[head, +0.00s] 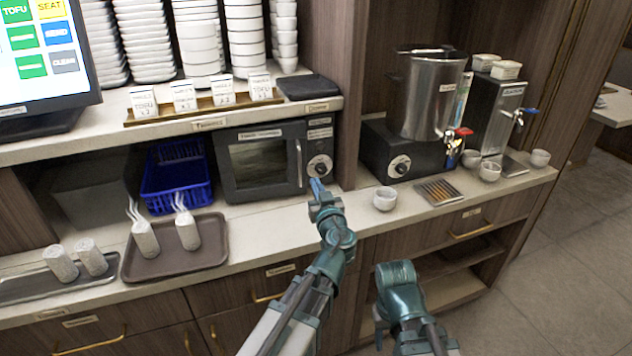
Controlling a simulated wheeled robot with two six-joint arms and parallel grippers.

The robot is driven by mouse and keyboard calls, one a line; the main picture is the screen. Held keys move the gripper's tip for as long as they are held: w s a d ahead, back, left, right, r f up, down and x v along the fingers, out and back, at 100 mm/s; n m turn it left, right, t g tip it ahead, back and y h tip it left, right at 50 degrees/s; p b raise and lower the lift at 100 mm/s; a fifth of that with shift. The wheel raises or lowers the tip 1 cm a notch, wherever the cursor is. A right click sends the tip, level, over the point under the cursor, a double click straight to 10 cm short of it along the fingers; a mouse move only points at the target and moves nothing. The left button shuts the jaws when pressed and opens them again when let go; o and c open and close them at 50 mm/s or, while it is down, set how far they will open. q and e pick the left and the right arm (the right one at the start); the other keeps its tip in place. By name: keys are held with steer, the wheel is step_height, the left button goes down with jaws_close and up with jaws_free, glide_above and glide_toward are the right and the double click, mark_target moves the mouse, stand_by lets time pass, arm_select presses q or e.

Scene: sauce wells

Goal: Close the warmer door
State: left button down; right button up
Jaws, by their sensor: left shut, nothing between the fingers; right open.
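The warmer (320,133) is a black box on the counter below the shelf, with a dial on its right panel. Its door (258,163) has a dark window and an upright handle at its right edge. The door looks flush or nearly so with the front; I cannot tell whether a small gap is left. My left gripper (317,186) is shut and empty, just in front of the warmer's lower right corner, below the dial. My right gripper (379,326) is open and low, in front of the drawers, away from the warmer; its fingers are partly hidden.
A blue basket (176,185) stands left of the warmer. A white cup (385,198) and a steel urn (428,95) stand to the right. Stacked bowls and order cards fill the upper shelf.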

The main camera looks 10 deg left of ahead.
mark_target(305, 157)
arm_select(q)
steer(key=x, duration=1.1)
steer(key=shift+w+a, duration=0.2)
steer(key=shift+w, duration=0.15)
steer(key=shift+x, duration=1.05)
steer(key=shift+d, duration=0.15)
steer(key=shift+s, duration=0.1)
steer(key=d+v, duration=0.1)
steer(key=v, duration=1.3)
steer(key=shift+w+d, duration=0.25)
steer(key=shift+w, duration=0.2)
arm_select(e)
steer(key=shift+s+d, duration=0.2)
steer(key=shift+d, duration=0.45)
